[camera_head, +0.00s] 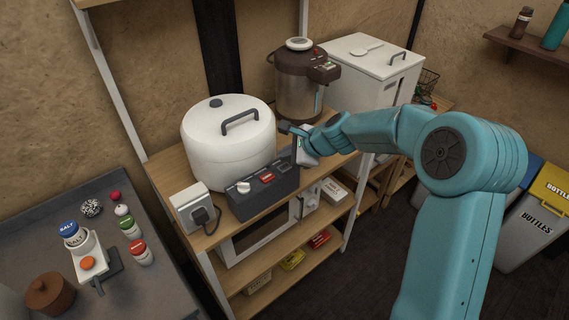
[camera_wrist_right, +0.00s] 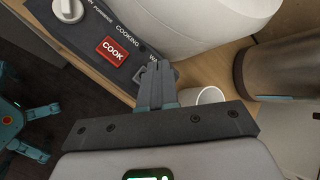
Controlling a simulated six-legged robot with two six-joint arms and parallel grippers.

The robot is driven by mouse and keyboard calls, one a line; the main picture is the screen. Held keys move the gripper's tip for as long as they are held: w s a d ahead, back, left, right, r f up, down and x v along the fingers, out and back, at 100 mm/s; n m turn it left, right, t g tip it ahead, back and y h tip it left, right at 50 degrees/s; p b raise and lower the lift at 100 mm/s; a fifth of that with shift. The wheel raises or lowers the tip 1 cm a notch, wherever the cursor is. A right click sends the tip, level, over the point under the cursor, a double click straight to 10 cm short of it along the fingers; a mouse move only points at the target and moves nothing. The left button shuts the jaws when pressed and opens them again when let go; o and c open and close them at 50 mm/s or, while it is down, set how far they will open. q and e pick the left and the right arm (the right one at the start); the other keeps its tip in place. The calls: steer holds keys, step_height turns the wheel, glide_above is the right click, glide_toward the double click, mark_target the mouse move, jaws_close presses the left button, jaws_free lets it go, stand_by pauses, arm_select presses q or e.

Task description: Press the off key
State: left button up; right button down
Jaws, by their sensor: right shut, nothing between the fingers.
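A white cooker (camera_head: 228,140) with a dark lid handle stands on the wooden shelf unit. Its dark control panel (camera_head: 262,192) faces the front, with a pale knob (camera_head: 243,187) and a red key (camera_head: 267,178). In the right wrist view the red key reads COOK (camera_wrist_right: 113,50), and a label starting with W shows beside it. I cannot read an off key; my fingers partly cover a grey key there. My right gripper (camera_wrist_right: 156,70) is shut and empty, its tips over the panel just right of COOK. Contact cannot be told. My left gripper is out of view.
A wall socket box with a plug (camera_head: 197,210) sits left of the panel. A brown and steel hot-water pot (camera_head: 301,90) stands behind the right gripper. A white mug (camera_wrist_right: 207,96) is close beside the fingers. A grey counter with jars (camera_head: 50,190) is at left.

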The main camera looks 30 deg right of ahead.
mark_target(287, 169)
step_height(287, 169, up, 4)
steer(key=p, duration=0.3)
steer(key=shift+f, duration=0.1)
steer(key=shift+s, duration=0.1)
stand_by(0.6)
